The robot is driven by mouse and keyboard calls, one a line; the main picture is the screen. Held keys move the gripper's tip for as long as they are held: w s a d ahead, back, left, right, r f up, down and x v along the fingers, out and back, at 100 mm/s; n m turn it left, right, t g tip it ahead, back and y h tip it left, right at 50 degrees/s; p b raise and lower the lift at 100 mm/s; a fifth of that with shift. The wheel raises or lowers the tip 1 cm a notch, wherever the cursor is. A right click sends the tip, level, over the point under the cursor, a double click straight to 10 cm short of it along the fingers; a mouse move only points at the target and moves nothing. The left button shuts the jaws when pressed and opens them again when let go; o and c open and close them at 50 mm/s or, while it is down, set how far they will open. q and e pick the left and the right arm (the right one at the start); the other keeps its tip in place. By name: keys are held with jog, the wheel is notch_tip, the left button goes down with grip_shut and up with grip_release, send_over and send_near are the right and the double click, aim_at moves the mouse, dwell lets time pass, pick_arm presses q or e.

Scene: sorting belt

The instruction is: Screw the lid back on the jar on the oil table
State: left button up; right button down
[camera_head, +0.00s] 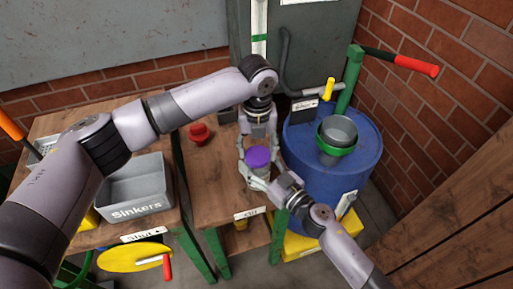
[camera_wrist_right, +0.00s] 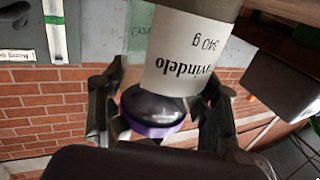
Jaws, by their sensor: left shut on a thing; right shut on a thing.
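The jar (camera_head: 257,179) stands upright at the front of the oil table (camera_head: 207,186), with its purple lid (camera_head: 257,157) on top. My left gripper (camera_head: 258,156) reaches down from behind, its fingers on both sides of the lid, shut on it. My right gripper (camera_head: 257,176) comes in from the lower right, lower than the left one, and is shut on the jar body, partly hiding it. In the right wrist view the jar (camera_wrist_right: 185,60) has a white label, with the purple lid (camera_wrist_right: 152,110) below it in the picture. Whether the threads engage cannot be seen.
A red object (camera_head: 199,133) lies further back on the oil table. A blue barrel (camera_head: 335,165) with a green-rimmed funnel stands close on the right. A grey sinkers bin (camera_head: 137,190) is on the left table. A brick wall (camera_head: 440,80) bounds the right.

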pick_arm(q)
jog(key=m, duration=0.5)
jog(key=shift+d+m, duration=0.15)
jog(key=shift+m, duration=0.25)
jog(key=m, duration=0.5)
jog(key=shift+s, duration=0.1)
jog(key=o, duration=0.7)
jog(key=shift+c, duration=0.2)
jog(key=shift+r, duration=0.1)
jog(key=shift+r, duration=2.15)
